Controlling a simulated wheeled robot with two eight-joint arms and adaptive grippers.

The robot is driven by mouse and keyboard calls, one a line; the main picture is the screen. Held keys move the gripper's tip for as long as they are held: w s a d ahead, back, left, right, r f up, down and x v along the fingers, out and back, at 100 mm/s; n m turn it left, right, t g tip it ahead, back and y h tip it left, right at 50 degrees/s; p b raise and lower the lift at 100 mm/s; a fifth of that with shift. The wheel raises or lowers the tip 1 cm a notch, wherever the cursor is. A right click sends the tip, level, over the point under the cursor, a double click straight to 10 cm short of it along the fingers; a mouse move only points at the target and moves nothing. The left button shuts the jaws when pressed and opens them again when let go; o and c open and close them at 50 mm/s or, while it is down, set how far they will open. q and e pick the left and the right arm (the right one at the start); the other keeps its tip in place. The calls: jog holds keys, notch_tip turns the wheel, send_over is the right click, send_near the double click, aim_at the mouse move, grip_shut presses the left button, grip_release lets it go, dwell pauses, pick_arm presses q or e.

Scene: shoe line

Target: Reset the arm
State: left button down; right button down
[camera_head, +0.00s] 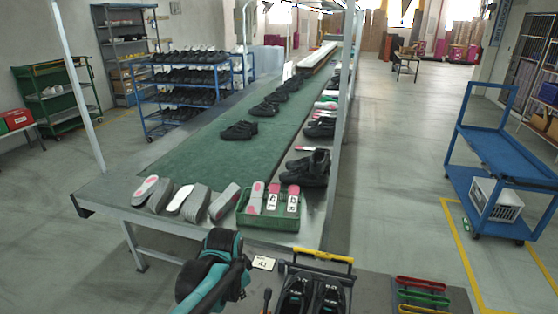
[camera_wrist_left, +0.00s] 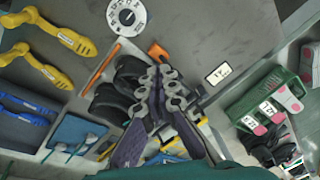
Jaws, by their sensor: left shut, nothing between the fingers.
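My left arm (camera_head: 212,262), teal and black, comes up from the bottom edge of the head view, over the near end of the line and left of a black fixture with a yellow handle (camera_head: 322,256). In the left wrist view my left gripper (camera_wrist_left: 160,76) is shut with nothing between its fingers. Its linked fingers meet over the grey bench, in front of some black rounded parts (camera_wrist_left: 132,76) that they partly hide. My right gripper is in neither view.
A green crate (camera_head: 268,220) holds insoles at the bench edge, beside several grey shoe pieces. Black shoes (camera_head: 238,131) lie along the green belt (camera_head: 205,160). Red, green and yellow trays (camera_head: 422,299) lie at lower right. A blue cart (camera_head: 500,150) stands right, with open floor between.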

pick_arm(q)
jog(key=s+a+r+n+t+b, duration=0.1)
jog(key=s+a+n+t, duration=0.1)
jog(key=s+n, duration=0.3)
jog(key=s+a+n+t+b, duration=0.1)
jog(key=s+a+n, duration=0.4)
jog(key=s, duration=0.5)
jog(key=shift+r+t, duration=0.4)
jog(key=shift+t, duration=0.5)
